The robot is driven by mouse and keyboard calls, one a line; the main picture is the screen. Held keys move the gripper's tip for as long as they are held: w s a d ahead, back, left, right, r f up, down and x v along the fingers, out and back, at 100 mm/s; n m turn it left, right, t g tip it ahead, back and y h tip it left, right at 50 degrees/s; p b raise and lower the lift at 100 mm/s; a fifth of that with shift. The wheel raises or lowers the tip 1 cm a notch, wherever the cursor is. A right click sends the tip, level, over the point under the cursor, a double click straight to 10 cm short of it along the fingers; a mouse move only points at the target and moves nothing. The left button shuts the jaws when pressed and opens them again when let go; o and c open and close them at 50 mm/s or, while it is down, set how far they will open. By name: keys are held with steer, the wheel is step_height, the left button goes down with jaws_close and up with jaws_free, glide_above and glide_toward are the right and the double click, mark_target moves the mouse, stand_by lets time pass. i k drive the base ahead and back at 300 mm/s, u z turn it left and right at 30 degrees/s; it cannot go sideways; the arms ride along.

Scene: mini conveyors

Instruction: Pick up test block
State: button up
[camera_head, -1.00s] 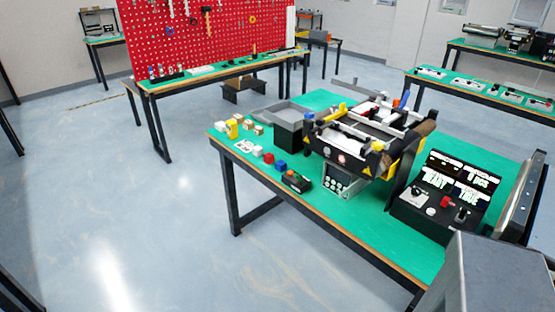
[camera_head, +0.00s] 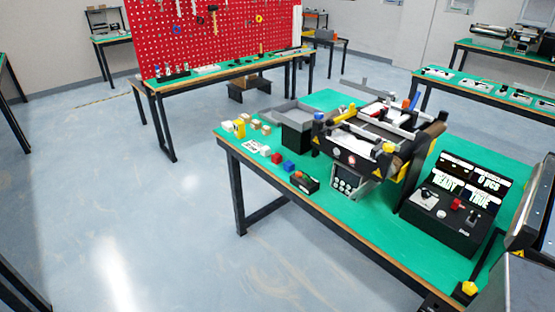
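Several small blocks lie on the left end of the green-topped table (camera_head: 345,218). I cannot tell which of them is the test block. A red block (camera_head: 277,158) and a blue block (camera_head: 289,165) sit near the front edge, with a white block (camera_head: 265,150) beside them. A yellow piece (camera_head: 240,129) stands further left, near a white block (camera_head: 227,126) and tan blocks (camera_head: 256,124). My gripper is not in view.
A mini conveyor (camera_head: 375,140) stands mid-table, with a grey bin (camera_head: 297,115) to its left. A control box with screens (camera_head: 447,205) is at the right. A red pegboard (camera_head: 210,35) and another table (camera_head: 225,70) stand behind.

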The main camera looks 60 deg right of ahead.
mark_target(276, 158)
steer(key=u, duration=0.05)
steer(key=i, duration=1)
steer(key=z, duration=0.05)
